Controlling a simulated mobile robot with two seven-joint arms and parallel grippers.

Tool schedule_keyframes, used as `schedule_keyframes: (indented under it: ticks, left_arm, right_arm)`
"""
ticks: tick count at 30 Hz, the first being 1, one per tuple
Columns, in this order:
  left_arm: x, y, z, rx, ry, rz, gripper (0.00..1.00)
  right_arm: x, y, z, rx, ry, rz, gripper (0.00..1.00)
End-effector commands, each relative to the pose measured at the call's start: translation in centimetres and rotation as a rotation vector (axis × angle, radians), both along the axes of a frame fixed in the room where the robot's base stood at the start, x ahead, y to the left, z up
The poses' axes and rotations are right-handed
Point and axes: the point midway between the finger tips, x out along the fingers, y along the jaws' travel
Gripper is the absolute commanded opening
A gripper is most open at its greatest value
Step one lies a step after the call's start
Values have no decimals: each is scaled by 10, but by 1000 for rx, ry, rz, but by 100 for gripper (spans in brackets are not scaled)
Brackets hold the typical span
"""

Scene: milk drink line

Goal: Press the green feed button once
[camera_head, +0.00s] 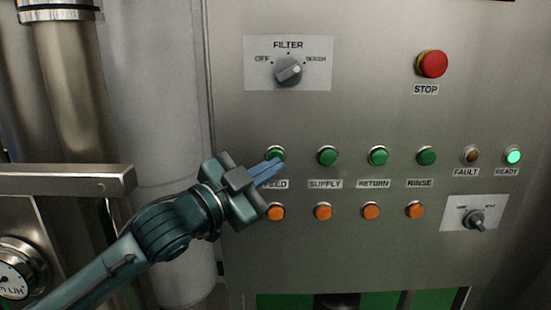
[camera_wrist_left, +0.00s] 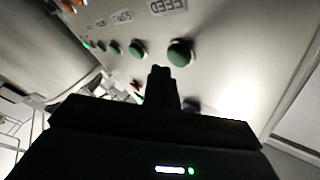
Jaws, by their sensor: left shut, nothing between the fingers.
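The green feed button (camera_head: 275,153) sits at the left end of a row of green buttons on the steel panel, above the FEED label (camera_head: 276,184). My left gripper (camera_head: 272,172) is shut and empty, its blue fingertips just below and in front of the feed button, partly covering the label. I cannot tell whether they touch the panel. In the left wrist view the feed button (camera_wrist_left: 180,53) shows just beyond the dark fingertips (camera_wrist_left: 160,72), a little to their right. My right gripper is not in view.
Green supply (camera_head: 328,156), return (camera_head: 378,156) and rinse (camera_head: 426,155) buttons continue the row. Orange buttons (camera_head: 323,212) sit below. A red stop button (camera_head: 432,64) and a filter knob (camera_head: 289,70) are above. The READY lamp (camera_head: 513,155) glows green; FAULT (camera_head: 471,155) looks unlit.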

Motion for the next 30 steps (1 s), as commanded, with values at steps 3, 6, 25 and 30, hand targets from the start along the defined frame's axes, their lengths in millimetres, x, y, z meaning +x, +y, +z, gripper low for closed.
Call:
schedule_keyframes:
  ticks: [3,6,25,30]
  left_arm:
    - [0,0,0,0,0,0,0]
    - [0,0,0,0,0,0,0]
    - [0,0,0,0,0,0,0]
    - [0,0,0,0,0,0,0]
  right_arm:
    - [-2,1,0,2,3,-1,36]
    - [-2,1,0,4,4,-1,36]
    - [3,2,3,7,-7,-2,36]
    - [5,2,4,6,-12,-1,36]
